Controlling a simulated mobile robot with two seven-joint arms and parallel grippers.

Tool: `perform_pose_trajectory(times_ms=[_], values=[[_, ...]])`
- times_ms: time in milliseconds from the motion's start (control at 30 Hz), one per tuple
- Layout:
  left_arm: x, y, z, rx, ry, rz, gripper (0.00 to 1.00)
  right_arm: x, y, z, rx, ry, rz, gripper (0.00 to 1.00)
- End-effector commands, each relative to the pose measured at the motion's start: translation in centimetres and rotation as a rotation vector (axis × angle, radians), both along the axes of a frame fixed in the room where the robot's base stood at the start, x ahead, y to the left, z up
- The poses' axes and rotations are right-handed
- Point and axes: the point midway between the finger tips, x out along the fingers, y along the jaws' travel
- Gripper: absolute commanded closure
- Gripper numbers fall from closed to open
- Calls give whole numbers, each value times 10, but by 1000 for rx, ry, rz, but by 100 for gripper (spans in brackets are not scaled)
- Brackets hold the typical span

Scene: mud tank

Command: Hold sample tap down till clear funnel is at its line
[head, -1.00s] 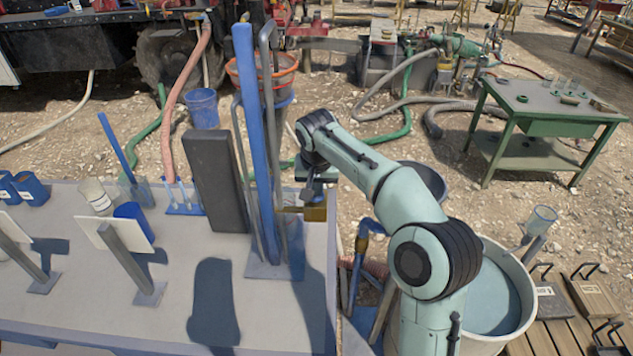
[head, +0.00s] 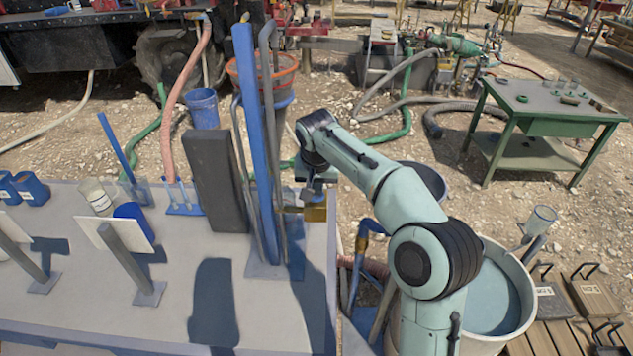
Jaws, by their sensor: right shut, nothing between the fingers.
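The clear funnel (head: 542,218) stands on a slanted grey-blue support at the right rim of the large pale tank. It looks greyish inside, but its line and level are too small to read. My right gripper (head: 316,198) is shut and empty, pointing down beside the blue post. A brass-coloured block (head: 315,213) shows just under it; whether they touch I cannot tell. A blue bent pipe (head: 366,236) stands nearby, below and to the right. I cannot make out the sample tap for certain; my arm may hide it. My left gripper is out of view.
The pale tank (head: 527,325) holds grey-blue fluid, partly behind my right arm. The grey bench (head: 90,310) at left carries a tall blue post (head: 258,150), a dark upright block (head: 219,180) and cups. A green table (head: 560,128) stands at the back right.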

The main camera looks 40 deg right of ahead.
Motion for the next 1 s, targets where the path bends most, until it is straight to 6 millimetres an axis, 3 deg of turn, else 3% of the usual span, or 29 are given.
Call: perform_pose_trajectory(times_ms=[33,833,1000], values=[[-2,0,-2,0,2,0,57,-4,-1,-18,4,41,-3,100],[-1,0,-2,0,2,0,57,-4,-1,-18,4,41,-3,100],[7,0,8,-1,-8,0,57,-2,-3,-5,4,35,-3,100]])
